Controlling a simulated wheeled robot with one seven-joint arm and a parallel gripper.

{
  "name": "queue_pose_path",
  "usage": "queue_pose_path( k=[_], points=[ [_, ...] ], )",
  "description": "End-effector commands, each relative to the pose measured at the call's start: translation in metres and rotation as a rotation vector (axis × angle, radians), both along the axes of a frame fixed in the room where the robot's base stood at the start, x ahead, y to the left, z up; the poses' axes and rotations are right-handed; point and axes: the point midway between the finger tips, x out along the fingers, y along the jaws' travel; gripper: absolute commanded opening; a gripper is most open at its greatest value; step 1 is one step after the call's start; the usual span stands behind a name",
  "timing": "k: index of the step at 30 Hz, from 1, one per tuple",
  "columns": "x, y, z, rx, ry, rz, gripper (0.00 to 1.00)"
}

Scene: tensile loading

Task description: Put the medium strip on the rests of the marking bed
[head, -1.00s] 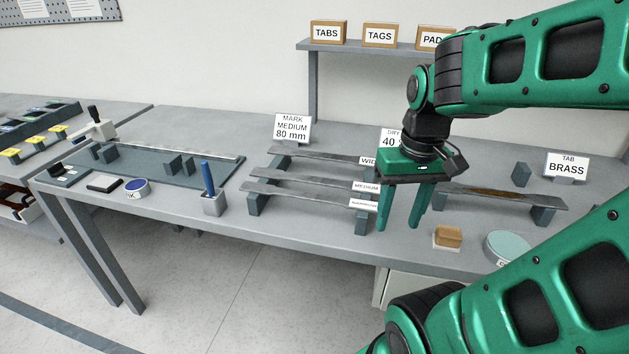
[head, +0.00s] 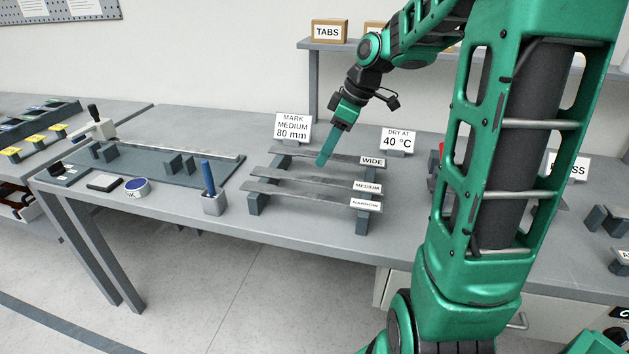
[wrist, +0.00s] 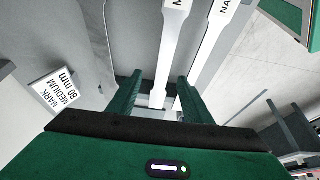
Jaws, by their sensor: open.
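The medium strip (head: 300,178) is the middle of three grey strips lying across a two-rail rack, with its MEDIUM tag at the right end. My gripper (head: 322,161) points down over the rack, near the wide and medium strips. In the wrist view its two fingers (wrist: 157,98) are apart and empty, and the medium strip (wrist: 167,60) runs between them. Whether the fingertips reach strip height I cannot tell. The marking bed (head: 140,169) is the long grey plate at the left of the bench, with small upright rests (head: 180,163) on it; no strip lies on them.
The wide strip (head: 330,156) lies behind and the narrow strip (head: 300,194) in front, close to the medium one. A MARK MEDIUM 80 mm sign (head: 293,128) stands behind the rack. A pen holder (head: 213,202) and a tape roll (head: 137,188) stand before the bed.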

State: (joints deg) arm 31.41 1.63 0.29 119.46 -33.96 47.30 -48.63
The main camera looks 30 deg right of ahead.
Motion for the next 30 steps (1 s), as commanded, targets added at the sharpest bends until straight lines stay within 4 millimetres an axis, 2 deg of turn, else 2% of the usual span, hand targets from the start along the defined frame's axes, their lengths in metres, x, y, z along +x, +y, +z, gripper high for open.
queue_pose_path(
  k=[8, 13, 18, 27, 30],
  points=[
    [0.002, 0.005, -0.019, 0.000, 0.002, -0.003, 0.45],
    [-0.001, 0.011, -0.043, 0.001, 0.005, -0.004, 0.45],
    [0.004, 0.016, -0.060, -0.001, 0.002, -0.003, 0.45],
    [0.006, 0.016, -0.063, -0.001, 0.002, -0.003, 0.45],
    [0.006, 0.016, -0.063, -0.002, 0.001, -0.004, 0.21]
  ],
)
